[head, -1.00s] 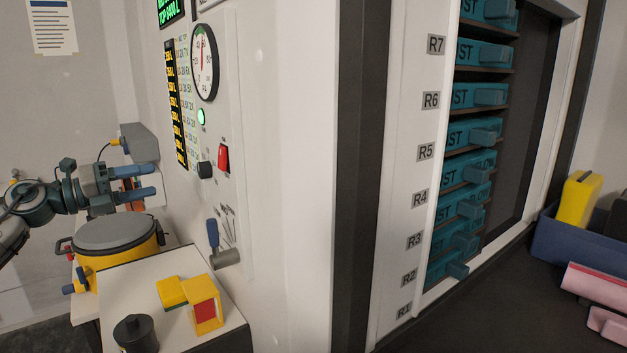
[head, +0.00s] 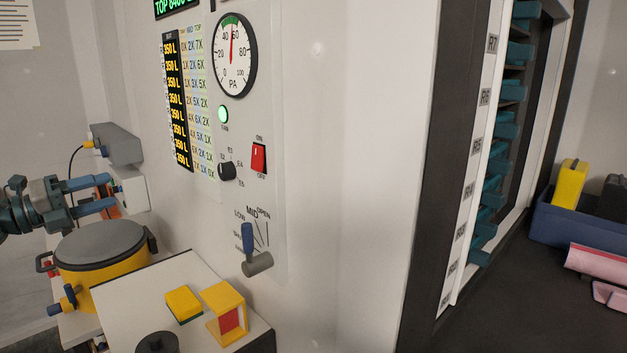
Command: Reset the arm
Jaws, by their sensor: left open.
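My left gripper (head: 92,196) comes in from the left. Its two blue fingers are apart, point right and hold nothing that I can see. It is above and a little behind the yellow pot with the grey lid (head: 101,244), apart from the lid in the picture. My right gripper is not in the head view.
The white panel wall carries a gauge (head: 234,56), a red switch (head: 259,158), a black knob (head: 227,171) and a blue-handled lever (head: 248,240). A white-topped stand (head: 140,290) holds yellow blocks (head: 226,311). A blue bin (head: 560,222) stands right of the shelf rack.

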